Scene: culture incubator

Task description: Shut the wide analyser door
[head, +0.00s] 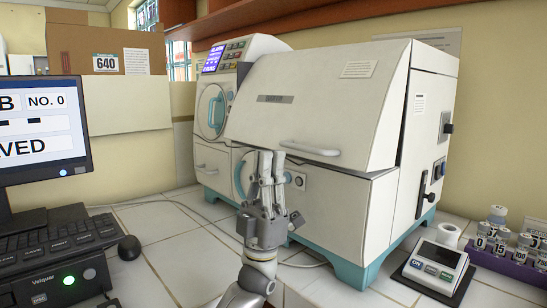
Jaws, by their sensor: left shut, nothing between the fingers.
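The wide analyser door (325,100) is a large white sloping panel on the front of the white analyser (425,130). It has a dark label strip and a pale bar handle (309,148) along its lower edge. The lower edge overhangs the front panel below, with a dark gap there; I cannot tell whether the door is fully shut. My left gripper (272,155) points upward in front of the analyser, its fingertips close to the door's lower edge, left of the handle. It is shut and empty. Whether it touches the door is unclear. My right gripper is out of view.
A monitor (40,130), keyboard (55,238) and mouse (129,247) stand at the left. A small scale-like device (437,268) and a purple rack (505,262) of vials stand at the right. Tiled counter (180,250) is clear left of the analyser.

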